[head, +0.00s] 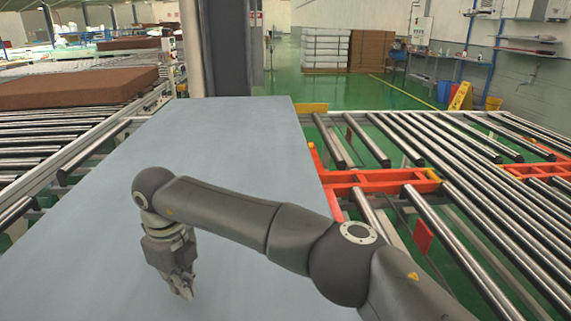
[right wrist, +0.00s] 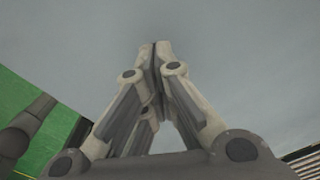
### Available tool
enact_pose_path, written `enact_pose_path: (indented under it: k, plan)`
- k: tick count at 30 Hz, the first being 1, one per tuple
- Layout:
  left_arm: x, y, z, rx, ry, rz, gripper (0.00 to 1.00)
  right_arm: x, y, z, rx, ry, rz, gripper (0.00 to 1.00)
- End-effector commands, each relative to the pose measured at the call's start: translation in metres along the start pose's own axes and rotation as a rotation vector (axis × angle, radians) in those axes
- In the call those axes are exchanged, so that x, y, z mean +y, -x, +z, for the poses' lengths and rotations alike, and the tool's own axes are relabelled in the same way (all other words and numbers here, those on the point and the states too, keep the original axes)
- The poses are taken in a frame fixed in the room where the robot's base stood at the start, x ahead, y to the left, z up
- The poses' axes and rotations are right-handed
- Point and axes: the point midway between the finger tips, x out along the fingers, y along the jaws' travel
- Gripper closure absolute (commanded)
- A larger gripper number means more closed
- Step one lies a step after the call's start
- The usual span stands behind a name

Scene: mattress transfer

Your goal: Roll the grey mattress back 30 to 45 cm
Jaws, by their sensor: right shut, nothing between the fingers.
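The grey mattress (head: 225,150) lies flat on the roller conveyor in the head view and runs from the near edge to the far end by the column. My right gripper (head: 187,292) points down over the near part of the mattress. Its fingers are shut with nothing between them. In the right wrist view the closed fingertips (right wrist: 156,45) show against the grey mattress surface (right wrist: 240,60). I cannot tell whether the fingertips touch the mattress. My left gripper is not in view.
Bare metal rollers (head: 450,215) with an orange-red frame piece (head: 385,177) lie right of the mattress. A brown mattress (head: 75,88) lies on rollers at left. A dark column (head: 228,50) stands at the mattress's far end. Green floor (head: 340,90) is open beyond.

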Motion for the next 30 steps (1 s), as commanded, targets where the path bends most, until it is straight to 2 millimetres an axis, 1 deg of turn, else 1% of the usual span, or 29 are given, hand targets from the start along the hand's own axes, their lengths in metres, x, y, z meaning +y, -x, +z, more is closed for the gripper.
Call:
enact_pose_path:
  k: [1,8,15,26,29,30]
  plan:
    - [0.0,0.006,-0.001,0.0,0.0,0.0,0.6,0.0,0.009,0.0,-0.001,0.0,-0.001,1.0]
    - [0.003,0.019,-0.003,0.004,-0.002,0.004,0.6,0.0,0.032,0.0,0.0,0.0,-0.001,1.0]
    - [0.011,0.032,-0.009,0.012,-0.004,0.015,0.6,0.0,0.055,0.0,-0.001,0.0,-0.001,1.0]
    - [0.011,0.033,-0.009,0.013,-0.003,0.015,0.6,0.0,0.058,0.0,0.0,0.0,0.0,1.0]
    - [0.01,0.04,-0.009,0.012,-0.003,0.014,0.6,0.0,0.065,0.0,0.0,0.0,0.0,1.0]
    - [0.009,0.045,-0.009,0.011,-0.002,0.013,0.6,0.0,0.071,0.0,-0.001,0.0,0.0,1.0]
